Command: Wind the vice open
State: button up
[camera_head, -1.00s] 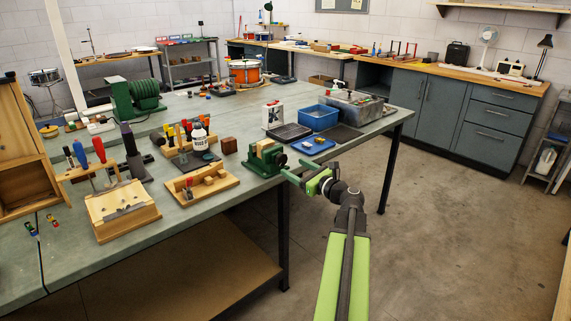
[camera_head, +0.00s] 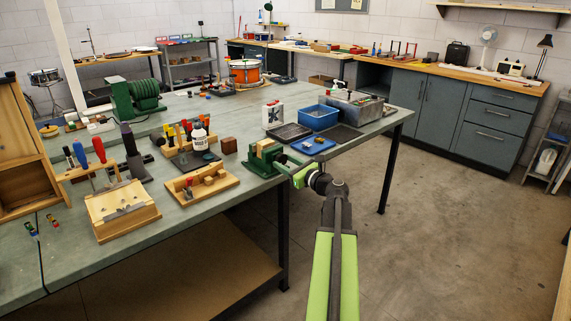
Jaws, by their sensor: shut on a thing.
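The green vice (camera_head: 262,160) is fixed near the front edge of the bench, with pale wooden faces at its jaws. Its handle side points right, over the bench's edge. My gripper (camera_head: 290,168), at the end of my green arm, is at that side of the vice. It is shut on the vice handle, which is mostly hidden by the fingers. The width of the jaw gap is too small to tell from here.
A wooden tray with blocks (camera_head: 203,184) stands left of the vice. The bench top (camera_head: 195,108) holds several tools. Floor to the right is clear.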

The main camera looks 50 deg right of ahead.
jog(key=c, duration=0.3)
